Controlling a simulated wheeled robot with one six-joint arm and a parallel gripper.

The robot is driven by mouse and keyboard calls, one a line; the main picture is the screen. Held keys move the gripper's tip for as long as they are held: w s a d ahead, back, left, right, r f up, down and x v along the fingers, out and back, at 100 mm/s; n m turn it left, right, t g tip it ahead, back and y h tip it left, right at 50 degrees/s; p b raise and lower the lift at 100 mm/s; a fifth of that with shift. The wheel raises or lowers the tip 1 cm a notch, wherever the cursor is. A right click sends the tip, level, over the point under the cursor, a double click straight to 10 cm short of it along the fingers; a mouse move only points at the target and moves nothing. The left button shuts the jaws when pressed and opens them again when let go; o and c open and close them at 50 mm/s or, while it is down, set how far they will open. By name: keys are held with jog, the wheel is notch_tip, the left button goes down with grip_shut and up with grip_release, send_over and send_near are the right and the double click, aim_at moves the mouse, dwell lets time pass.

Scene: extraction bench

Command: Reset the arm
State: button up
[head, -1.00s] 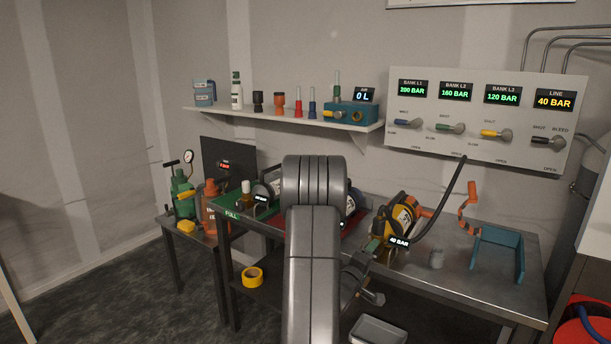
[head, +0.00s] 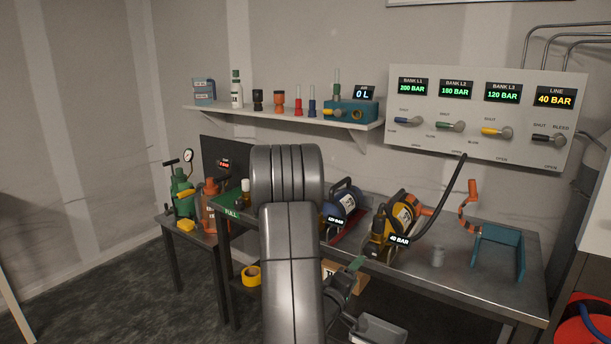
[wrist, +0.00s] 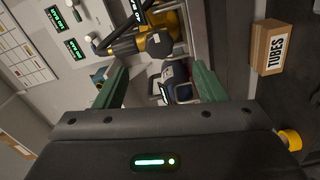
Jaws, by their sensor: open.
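My gripper (wrist: 160,85) is open in the wrist view, with its two green fingers apart and nothing between their tips. In the head view my gripper (head: 356,265) hangs at the front edge of the steel bench (head: 455,277), below and left of the yellow cylinder (head: 404,213). My grey arm hides the middle of the bench's left part. The yellow cylinder has a black hose on it and a 40 BAR display. It lies past the fingers in the wrist view (wrist: 158,40). A blue cylinder (head: 341,204) lies left of it.
A cardboard TUBES box (wrist: 272,47) and yellow tape roll (head: 251,275) sit below. The valve panel (head: 480,118) and shelf (head: 285,113) are behind.

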aim_at(369, 253)
jog(key=x, duration=1)
jog(key=shift+w+d+r+p, duration=0.1)
jog(key=shift+w+d+p, duration=0.1)
jog(key=shift+p, duration=0.15)
jog(key=shift+w+f+m+b, duration=0.1)
jog(key=shift+f+m+b, duration=0.15)
jog(key=shift+m+b, duration=0.1)
jog(key=shift+a+r+m+b, duration=0.1)
jog(key=shift+m+b, duration=0.3)
jog(key=shift+m, duration=0.45)
jog(key=shift+m+b, duration=0.4)
jog(key=shift+m, duration=0.4)
jog(key=m+b, duration=0.3)
jog(key=m, duration=0.3)
jog(key=m+b, duration=0.2)
jog(key=m, duration=0.3)
jog(key=shift+a+b, duration=0.1)
jog(key=shift+b, duration=0.2)
jog(key=m+b, duration=0.2)
jog(key=m, duration=0.3)
